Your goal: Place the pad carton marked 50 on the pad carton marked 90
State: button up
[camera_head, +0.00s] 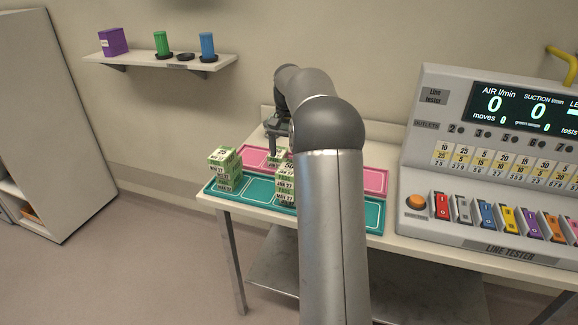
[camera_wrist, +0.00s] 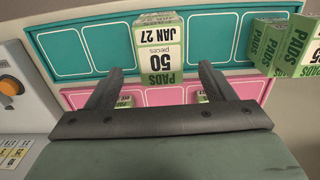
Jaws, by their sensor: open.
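The green-and-white pad carton marked 50 (camera_wrist: 162,62) shows in the wrist view on the teal tray, its label facing me. In the head view it appears to top the middle stack (camera_head: 287,171), partly hidden by my arm. My gripper (camera_head: 279,140) is above the trays, just behind that stack. In the wrist view my gripper (camera_wrist: 160,72) has its fingers spread, with the 50 carton seen between and beyond the tips; nothing is held. No number 90 is readable; another stack (camera_head: 223,170) at the left has a top that seems to read 25.
The teal tray (camera_head: 255,194) lies in front of the pink tray (camera_head: 375,180), both with outlined slots. Small cartons (camera_wrist: 124,101) on the pink tray are partly hidden by my fingers. The line tester (camera_head: 425,160) stands at the right; a wall shelf (camera_head: 140,57) is at upper left.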

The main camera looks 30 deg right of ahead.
notch_tip(320, 180, up, 6)
jog(key=s+a+n, duration=0.3)
jog(key=s+a, duration=0.2)
jog(key=a, duration=0.7)
jog(key=s+a+f+n, duration=0.3)
jog(key=s+a+f, duration=0.2)
jog(key=s, duration=0.8)
jog(key=s+a+f+n, duration=0.4)
jog(key=s+a+f, duration=0.2)
jog(key=s+a, duration=0.5)
jog(key=shift+s+a+n+t, duration=0.3)
jog(key=shift+s+a+t, duration=0.1)
jog(key=shift+s, duration=0.6)
